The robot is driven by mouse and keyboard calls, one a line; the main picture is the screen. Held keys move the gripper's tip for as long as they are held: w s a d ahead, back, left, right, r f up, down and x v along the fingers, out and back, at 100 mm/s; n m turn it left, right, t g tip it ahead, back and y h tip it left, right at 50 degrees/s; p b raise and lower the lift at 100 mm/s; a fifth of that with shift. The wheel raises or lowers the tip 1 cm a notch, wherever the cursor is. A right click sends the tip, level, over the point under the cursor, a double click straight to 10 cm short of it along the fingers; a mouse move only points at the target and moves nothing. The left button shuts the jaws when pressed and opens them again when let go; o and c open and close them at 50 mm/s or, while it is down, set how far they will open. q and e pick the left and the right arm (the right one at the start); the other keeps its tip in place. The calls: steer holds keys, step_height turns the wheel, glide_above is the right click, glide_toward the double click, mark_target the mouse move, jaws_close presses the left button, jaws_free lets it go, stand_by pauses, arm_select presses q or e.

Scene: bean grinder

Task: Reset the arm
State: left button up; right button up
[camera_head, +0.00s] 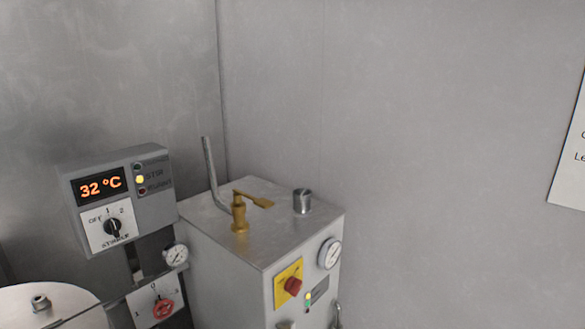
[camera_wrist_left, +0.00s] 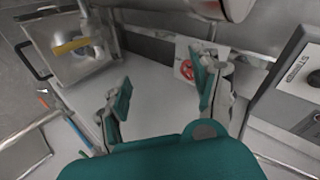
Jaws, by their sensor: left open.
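My left gripper (camera_wrist_left: 160,95) shows in the left wrist view with its two teal-padded fingers spread apart. Nothing is between the fingers. A pale flat surface lies beyond them. No gripper or arm shows in the head view, and my right gripper is in neither view.
In the head view a grey metal box machine (camera_head: 225,275) carries a brass valve (camera_head: 240,212), a gauge (camera_head: 330,253) and a red knob (camera_head: 293,285). A control box (camera_head: 120,200) reads 32 °C. A round lid (camera_head: 55,302) is lower left. A red handwheel (camera_wrist_left: 187,70) sits close beyond the fingers.

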arm_select(q)
steer(key=s+d+f+n+g+h, duration=0.1)
steer(key=s+d+f+g+h, duration=0.15)
steer(key=s, duration=0.55)
steer(key=s+d+f+n+g+h, duration=0.1)
steer(key=s+d+f+n+h, duration=0.15)
steer(key=s, duration=0.45)
steer(key=s+d+f+g+h, duration=0.1)
steer(key=s+d+f+h, duration=0.15)
steer(key=s, duration=0.55)
step_height(320, 180, down, 31)
steer(key=s+g+b, duration=0.2)
steer(key=s+a+f+y+b, duration=0.1)
steer(key=s+a+f+b, duration=0.1)
steer(key=s+f, duration=1.3)
steer(key=shift+s+f+g, duration=0.15)
steer(key=shift+s+g, duration=0.2)
steer(key=shift+s, duration=0.1)
steer(key=shift+o, duration=0.2)
steer(key=shift+a, duration=0.1)
